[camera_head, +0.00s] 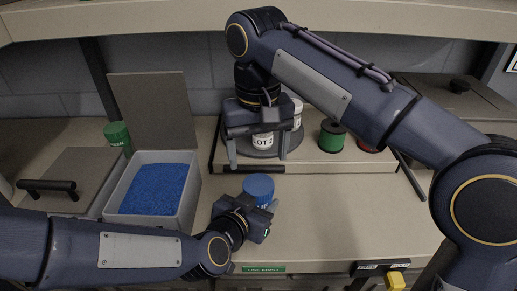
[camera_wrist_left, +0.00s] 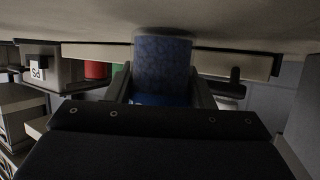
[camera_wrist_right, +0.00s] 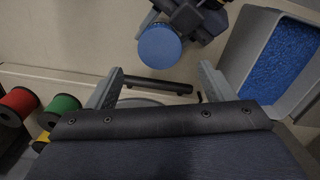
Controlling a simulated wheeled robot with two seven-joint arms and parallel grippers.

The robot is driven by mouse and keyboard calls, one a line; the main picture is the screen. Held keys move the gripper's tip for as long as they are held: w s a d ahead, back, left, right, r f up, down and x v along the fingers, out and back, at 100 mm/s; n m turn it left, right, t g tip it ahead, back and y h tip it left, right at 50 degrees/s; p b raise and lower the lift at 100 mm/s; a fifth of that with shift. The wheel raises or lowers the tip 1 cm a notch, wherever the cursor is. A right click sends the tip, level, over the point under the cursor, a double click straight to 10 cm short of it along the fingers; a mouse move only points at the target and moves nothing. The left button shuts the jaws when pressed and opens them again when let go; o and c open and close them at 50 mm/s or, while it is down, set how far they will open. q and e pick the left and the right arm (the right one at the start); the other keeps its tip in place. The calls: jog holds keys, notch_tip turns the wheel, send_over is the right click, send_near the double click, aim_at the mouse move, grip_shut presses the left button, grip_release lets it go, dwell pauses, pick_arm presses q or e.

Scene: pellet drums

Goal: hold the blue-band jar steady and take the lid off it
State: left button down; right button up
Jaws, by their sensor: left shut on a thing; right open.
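The blue-band jar (camera_wrist_left: 162,62) is full of blue pellets and stands between the fingers of my left gripper (camera_wrist_left: 160,78), which is shut on its body. Its round blue lid (camera_head: 258,186) is on top. The lid also shows from above in the right wrist view (camera_wrist_right: 159,46). In the head view my left gripper (camera_head: 257,207) hides most of the jar body. My right gripper (camera_head: 258,160) is open and empty, behind the jar and in front of the turntable, fingers pointing down. In the right wrist view the lid lies ahead of its fingertips (camera_wrist_right: 161,72), apart from them.
An open grey bin (camera_head: 194,190) of blue pellets stands left of the jar. Behind, a raised ledge carries a turntable (camera_head: 285,147) with a white "LOT 2" jar (camera_head: 263,141), a green spool (camera_head: 331,136) and a red one. The bench right of the jar is clear.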

aim_at(259, 184)
jog(key=m, duration=1.1)
jog(key=shift+m, duration=0.4)
jog(key=shift+f, duration=4)
jog(key=shift+c, duration=0.2)
jog(key=c, duration=0.9)
jog(key=shift+n, duration=1.2)
jog(key=shift+c, duration=0.2)
jog(key=n, duration=1)
jog(key=shift+r+n, duration=0.1)
jog(key=shift+n, duration=0.3)
